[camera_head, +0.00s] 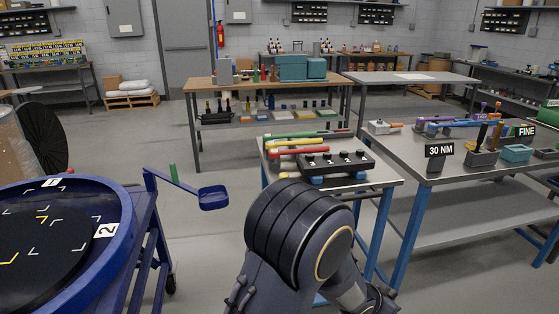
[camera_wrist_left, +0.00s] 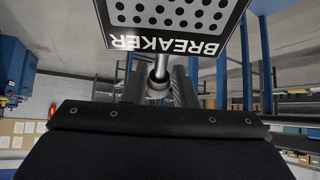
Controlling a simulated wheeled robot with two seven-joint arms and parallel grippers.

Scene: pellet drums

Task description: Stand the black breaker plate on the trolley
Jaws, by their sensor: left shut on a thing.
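My left gripper (camera_wrist_left: 160,88) is shut on this stem. The plate and both grippers are not seen in the head view. A blue wheeled frame at the left of the head view, which looks like the trolley (camera_head: 143,235), has a round blue rim around a black surface (camera_head: 45,235) with corner marks and labels 1 and 2.
My dark arm link fills the bottom middle of the head view. A small steel table (camera_head: 385,172) with coloured bars and a black block (camera_head: 338,162) stands beyond it. A larger steel bench (camera_head: 465,165) with tools is at the right. Open floor (camera_head: 205,255) lies between trolley and table.

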